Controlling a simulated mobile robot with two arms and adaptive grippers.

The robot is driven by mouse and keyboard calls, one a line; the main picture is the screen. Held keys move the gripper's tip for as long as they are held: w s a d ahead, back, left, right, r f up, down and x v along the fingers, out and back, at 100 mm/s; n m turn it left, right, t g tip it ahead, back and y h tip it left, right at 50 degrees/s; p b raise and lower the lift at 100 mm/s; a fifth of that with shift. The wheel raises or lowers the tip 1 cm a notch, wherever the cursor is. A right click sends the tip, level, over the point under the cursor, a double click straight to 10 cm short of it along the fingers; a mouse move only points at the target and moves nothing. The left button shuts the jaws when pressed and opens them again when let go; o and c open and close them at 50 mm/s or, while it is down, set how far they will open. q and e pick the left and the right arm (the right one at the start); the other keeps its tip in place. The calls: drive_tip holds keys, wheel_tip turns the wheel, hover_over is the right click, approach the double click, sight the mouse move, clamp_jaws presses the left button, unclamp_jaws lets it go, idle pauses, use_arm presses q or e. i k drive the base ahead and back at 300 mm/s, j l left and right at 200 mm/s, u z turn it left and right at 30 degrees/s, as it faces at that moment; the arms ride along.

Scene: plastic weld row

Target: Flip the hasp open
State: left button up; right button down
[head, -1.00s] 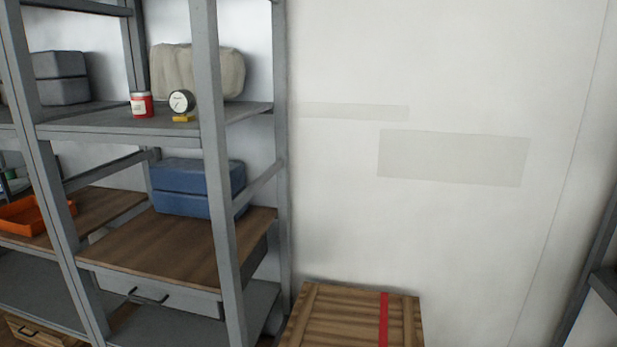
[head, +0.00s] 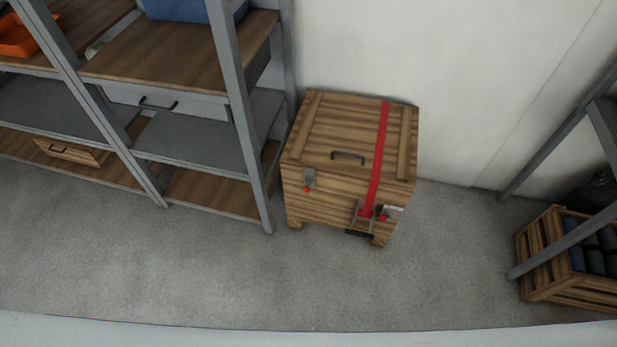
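A wooden crate (head: 335,195) with a slatted lid and a dark lid handle (head: 348,156) stands on the floor against the wall in the head view. A small grey metal hasp (head: 309,178) with a red tip is on the left of its front face. A second metal fitting (head: 367,213) with red parts is low on the front right, where a red strap (head: 379,155) comes down over the lid. The details of both fittings are too small to tell. Neither of my grippers is in view.
A grey metal shelf unit (head: 235,110) with wooden boards stands left of the crate, close to it. A slatted crate with dark rolls (head: 545,277) sits under a grey frame at the right. The grey floor (head: 230,280) in front is clear.

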sight(307, 171)
drive_tip(key=i+l+u, duration=0.1)
drive_tip(key=l+u, duration=0.3)
drive_tip(key=l, duration=0.55)
drive_tip(key=l+u, duration=0.4)
drive_tip(key=l, duration=0.55)
